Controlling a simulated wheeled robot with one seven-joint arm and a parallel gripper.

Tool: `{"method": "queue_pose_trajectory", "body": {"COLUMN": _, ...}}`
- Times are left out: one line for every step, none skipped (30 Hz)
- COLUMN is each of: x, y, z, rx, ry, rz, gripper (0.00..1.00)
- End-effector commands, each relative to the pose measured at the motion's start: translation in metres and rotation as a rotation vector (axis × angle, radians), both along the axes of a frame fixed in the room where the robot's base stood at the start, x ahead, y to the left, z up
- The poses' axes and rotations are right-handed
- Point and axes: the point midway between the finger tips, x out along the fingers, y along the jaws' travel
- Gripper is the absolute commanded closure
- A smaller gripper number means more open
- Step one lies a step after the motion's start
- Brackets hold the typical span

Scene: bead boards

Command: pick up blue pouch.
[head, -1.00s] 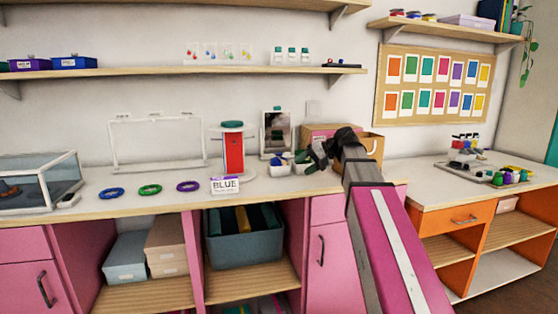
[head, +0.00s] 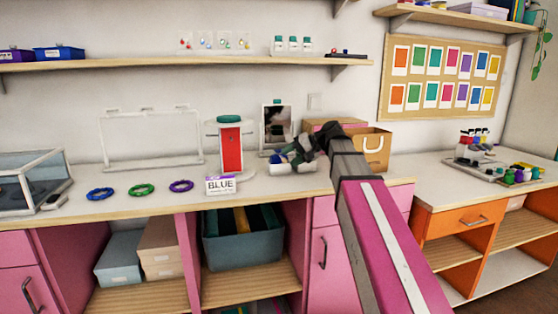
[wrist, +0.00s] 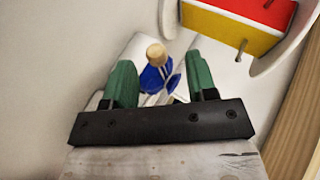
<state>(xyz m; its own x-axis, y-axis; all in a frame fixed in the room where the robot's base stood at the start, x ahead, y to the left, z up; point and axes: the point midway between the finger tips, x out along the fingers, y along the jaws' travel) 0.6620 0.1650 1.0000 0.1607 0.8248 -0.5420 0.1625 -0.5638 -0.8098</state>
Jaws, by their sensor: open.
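The blue pouch (wrist: 152,82), with a tan rounded top, shows between the two green fingers of my gripper (wrist: 160,72) in the wrist view. The fingers are apart, with visible gaps on both sides of the pouch. How deep it sits between them is hard to tell. In the head view my gripper (head: 289,154) is over the small white bins (head: 296,168) on the counter, and its fingers and wrist hide most of what is there. A small patch of blue (head: 277,158) shows beside the fingers.
A stand with a red panel (head: 231,150) and a mirror (head: 277,125) stand close to my gripper. A sign reading BLUE (head: 221,186) is at the counter's front. A paper bag (head: 373,150) is behind my arm. Blue, green and purple rings (head: 181,186) lie left.

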Motion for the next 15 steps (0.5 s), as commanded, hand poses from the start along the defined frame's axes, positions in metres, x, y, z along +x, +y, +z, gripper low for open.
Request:
{"method": "queue_pose_trajectory", "body": {"x": 0.000, "y": 0.003, "z": -0.002, "rx": 0.000, "ry": 0.001, "rz": 0.001, "gripper": 0.48}}
{"method": "queue_pose_trajectory", "body": {"x": 0.000, "y": 0.005, "z": -0.004, "rx": 0.000, "ry": 0.001, "rz": 0.002, "gripper": 0.48}}
{"method": "queue_pose_trajectory", "body": {"x": 0.001, "y": 0.008, "z": -0.007, "rx": 0.000, "ry": 0.001, "rz": 0.002, "gripper": 0.48}}
{"method": "queue_pose_trajectory", "body": {"x": 0.001, "y": 0.011, "z": -0.009, "rx": 0.000, "ry": 0.001, "rz": 0.002, "gripper": 0.48}}
{"method": "queue_pose_trajectory", "body": {"x": 0.001, "y": 0.014, "z": -0.012, "rx": 0.000, "ry": 0.001, "rz": 0.002, "gripper": 0.48}}
{"method": "queue_pose_trajectory", "body": {"x": 0.002, "y": 0.018, "z": -0.015, "rx": 0.000, "ry": 0.001, "rz": 0.002, "gripper": 0.48}}
{"method": "queue_pose_trajectory", "body": {"x": 0.002, "y": 0.021, "z": -0.018, "rx": 0.000, "ry": 0.001, "rz": 0.002, "gripper": 0.48}}
{"method": "queue_pose_trajectory", "body": {"x": 0.003, "y": 0.025, "z": -0.021, "rx": 0.000, "ry": 0.001, "rz": 0.002, "gripper": 0.48}}
{"method": "queue_pose_trajectory", "body": {"x": 0.004, "y": 0.030, "z": -0.024, "rx": 0.000, "ry": 0.000, "rz": 0.002, "gripper": 0.48}}
{"method": "queue_pose_trajectory", "body": {"x": 0.005, "y": 0.033, "z": -0.026, "rx": 0.000, "ry": 0.001, "rz": 0.002, "gripper": 0.48}}
{"method": "queue_pose_trajectory", "body": {"x": 0.006, "y": 0.035, "z": -0.028, "rx": -0.001, "ry": 0.001, "rz": 0.001, "gripper": 0.48}}
{"method": "queue_pose_trajectory", "body": {"x": 0.006, "y": 0.038, "z": -0.029, "rx": -0.001, "ry": 0.001, "rz": 0.001, "gripper": 0.48}}
{"method": "queue_pose_trajectory", "body": {"x": 0.006, "y": 0.039, "z": -0.030, "rx": -0.001, "ry": 0.001, "rz": 0.001, "gripper": 0.48}}
{"method": "queue_pose_trajectory", "body": {"x": 0.006, "y": 0.039, "z": -0.030, "rx": -0.001, "ry": 0.001, "rz": 0.001, "gripper": 0.48}}
{"method": "queue_pose_trajectory", "body": {"x": 0.006, "y": 0.040, "z": -0.030, "rx": -0.001, "ry": 0.000, "rz": 0.000, "gripper": 0.48}}
